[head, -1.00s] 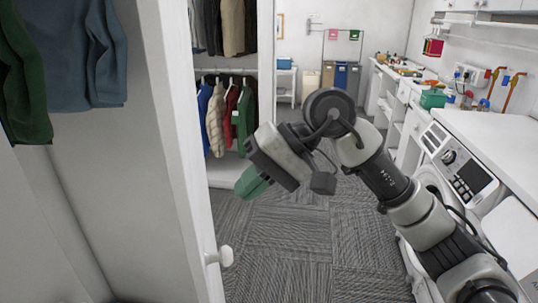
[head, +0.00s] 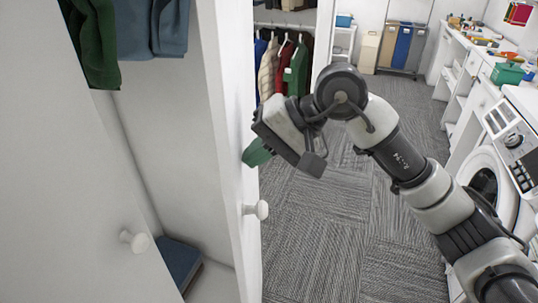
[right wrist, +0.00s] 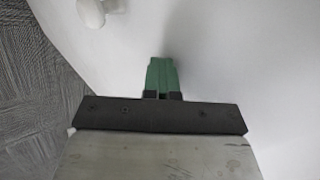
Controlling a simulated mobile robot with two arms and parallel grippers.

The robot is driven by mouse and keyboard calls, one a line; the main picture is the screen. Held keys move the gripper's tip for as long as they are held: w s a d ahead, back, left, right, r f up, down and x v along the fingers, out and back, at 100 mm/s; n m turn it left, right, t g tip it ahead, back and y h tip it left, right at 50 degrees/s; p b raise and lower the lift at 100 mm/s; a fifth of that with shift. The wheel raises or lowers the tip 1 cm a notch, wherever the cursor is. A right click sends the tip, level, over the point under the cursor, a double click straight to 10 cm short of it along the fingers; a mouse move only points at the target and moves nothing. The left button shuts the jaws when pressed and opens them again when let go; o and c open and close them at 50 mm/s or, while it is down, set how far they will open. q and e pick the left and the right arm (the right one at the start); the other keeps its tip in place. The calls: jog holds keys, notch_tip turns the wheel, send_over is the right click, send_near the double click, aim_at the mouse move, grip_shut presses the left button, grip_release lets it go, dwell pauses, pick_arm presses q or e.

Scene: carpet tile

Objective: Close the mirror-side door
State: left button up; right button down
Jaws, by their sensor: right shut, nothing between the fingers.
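A white door (head: 226,110) stands open, seen nearly edge-on in the head view, with a round white knob (head: 258,209) on its right face. The knob also shows at the top left of the right wrist view (right wrist: 92,10). No mirror is visible, so I cannot tell from a mirror which door this is. My right gripper (head: 257,153) is shut and empty, its green fingertips at the door's right face, above the knob. In the right wrist view the fingertips (right wrist: 162,75) point at the white panel; contact is unclear. My left gripper is not in view.
A second white panel with a knob (head: 135,240) is at the left. Between the panels, clothes (head: 150,28) hang above a dark blue box (head: 180,262). A washing machine (head: 490,185) and counter line the right. Grey carpet (head: 320,230) is clear between.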

jog(key=w+a+m+t+b, duration=0.1)
jog(key=a+m+t+b, duration=0.2)
jog(key=a, duration=1.1)
jog(key=shift+w+r+m+b, duration=0.2)
jog(key=shift+w+m+b, duration=0.15)
jog(key=shift+m, duration=0.25)
